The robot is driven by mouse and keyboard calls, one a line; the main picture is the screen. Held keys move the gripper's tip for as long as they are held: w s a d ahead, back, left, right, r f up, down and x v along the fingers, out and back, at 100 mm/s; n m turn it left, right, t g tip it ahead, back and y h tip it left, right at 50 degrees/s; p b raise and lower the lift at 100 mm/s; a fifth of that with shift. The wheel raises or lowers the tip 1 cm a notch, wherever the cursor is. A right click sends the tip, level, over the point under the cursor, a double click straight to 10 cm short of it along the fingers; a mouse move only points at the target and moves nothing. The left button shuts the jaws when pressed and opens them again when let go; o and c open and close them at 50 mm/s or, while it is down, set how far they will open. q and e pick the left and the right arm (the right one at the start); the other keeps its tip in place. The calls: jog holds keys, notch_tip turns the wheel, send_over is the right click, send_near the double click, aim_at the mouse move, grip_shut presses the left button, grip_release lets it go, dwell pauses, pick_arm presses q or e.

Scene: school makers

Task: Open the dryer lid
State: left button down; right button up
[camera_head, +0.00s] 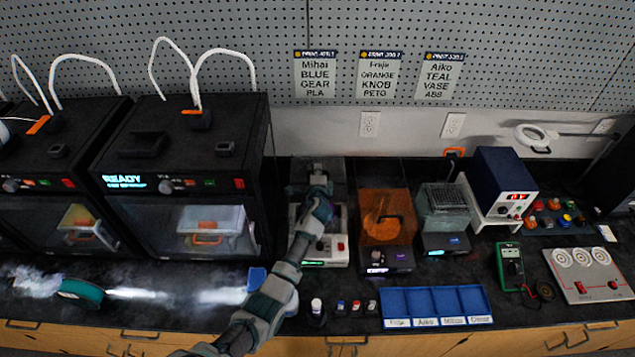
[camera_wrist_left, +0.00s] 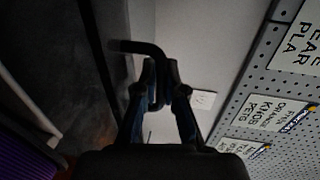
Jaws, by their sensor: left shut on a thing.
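The dryer appears to be the white unit (camera_head: 339,245) with a green display and red button, on the bench at center in the head view. A smoky see-through lid (camera_head: 300,171) stands raised at its back. My left gripper (camera_head: 318,181) is at that lid, above the dryer, and my forearm hides part of the unit. In the left wrist view, the fingers (camera_wrist_left: 160,98) are shut on a dark bent handle (camera_wrist_left: 135,46). A purple and teal round thing shows at the dryer, partly hidden by my arm. My right gripper is not in view.
An orange-lidded unit (camera_head: 385,262) stands close to the right, then a clear-boxed unit (camera_head: 445,242). Two black printers (camera_head: 185,140) stand at left. A pegboard wall closes the back.

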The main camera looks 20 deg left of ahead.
pick_arm(q)
jog(key=shift+w+f, duration=0.25)
jog(key=shift+f, duration=0.1)
jog(key=shift+w+r, duration=0.1)
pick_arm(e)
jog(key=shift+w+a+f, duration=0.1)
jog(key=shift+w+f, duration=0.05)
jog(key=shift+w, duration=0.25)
pick_arm(q)
jog(key=c, duration=1.5)
grip_release()
jog(key=shift+c, duration=0.2)
jog(key=shift+w, duration=0.1)
jog(key=shift+d, duration=0.1)
jog(key=v, duration=1.2)
